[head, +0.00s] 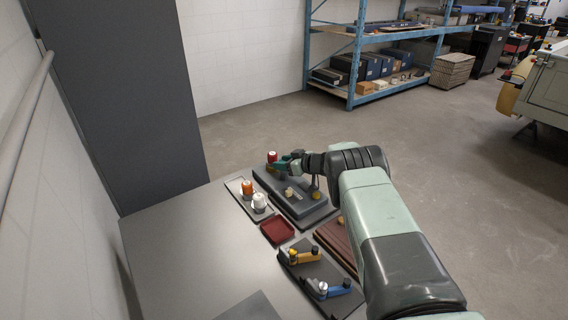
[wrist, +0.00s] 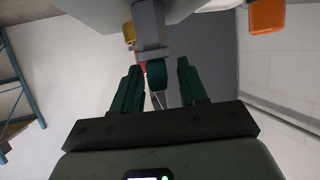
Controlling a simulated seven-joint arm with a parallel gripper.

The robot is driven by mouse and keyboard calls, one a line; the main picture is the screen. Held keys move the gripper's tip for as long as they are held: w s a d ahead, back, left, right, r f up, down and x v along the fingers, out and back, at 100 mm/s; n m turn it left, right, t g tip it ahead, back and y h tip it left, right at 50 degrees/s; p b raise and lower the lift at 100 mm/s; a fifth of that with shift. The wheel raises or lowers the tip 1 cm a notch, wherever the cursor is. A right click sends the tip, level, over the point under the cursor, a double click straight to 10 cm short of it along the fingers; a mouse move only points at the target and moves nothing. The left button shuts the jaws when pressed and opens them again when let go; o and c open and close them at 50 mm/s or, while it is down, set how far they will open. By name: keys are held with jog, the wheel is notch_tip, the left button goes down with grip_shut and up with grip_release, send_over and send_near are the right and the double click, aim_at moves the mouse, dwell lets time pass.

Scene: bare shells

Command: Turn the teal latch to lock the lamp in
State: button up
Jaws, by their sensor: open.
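The teal latch (wrist: 157,76) shows in the wrist view between the two dark green fingers of my gripper (wrist: 158,66). The fingers are open, one on each side of it, with visible gaps. In the head view my gripper (head: 286,164) is at the far end of the dark grey fixture (head: 291,202), where the latch is hard to tell from the fingers. A red-topped lamp (head: 272,156) stands just left of the gripper. Part of something red (wrist: 141,59) shows behind the latch in the wrist view. The latch's exact angle is unclear.
Left of the fixture, a tray (head: 234,188) holds an orange lamp (head: 247,187) and a white one (head: 259,202). A dark red dish (head: 277,232) lies nearer. A black board holds a yellow latch (head: 305,257) and a blue latch (head: 332,290).

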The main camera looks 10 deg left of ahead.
jog(key=shift+c, duration=0.3)
grip_shut()
jog(key=shift+r+m+t+h, duration=0.15)
jog(key=shift+m+t+h, duration=0.15)
jog(key=shift+m+t, duration=0.2)
jog(key=shift+m+t+h, duration=0.9)
jog(key=shift+m+t, duration=0.1)
jog(key=shift+m, duration=0.1)
jog(key=shift+o, duration=0.3)
grip_release()
jog(key=shift+d, duration=0.1)
jog(key=v, duration=1)
jog(key=shift+s+d, duration=0.2)
jog(key=shift+s, duration=0.05)
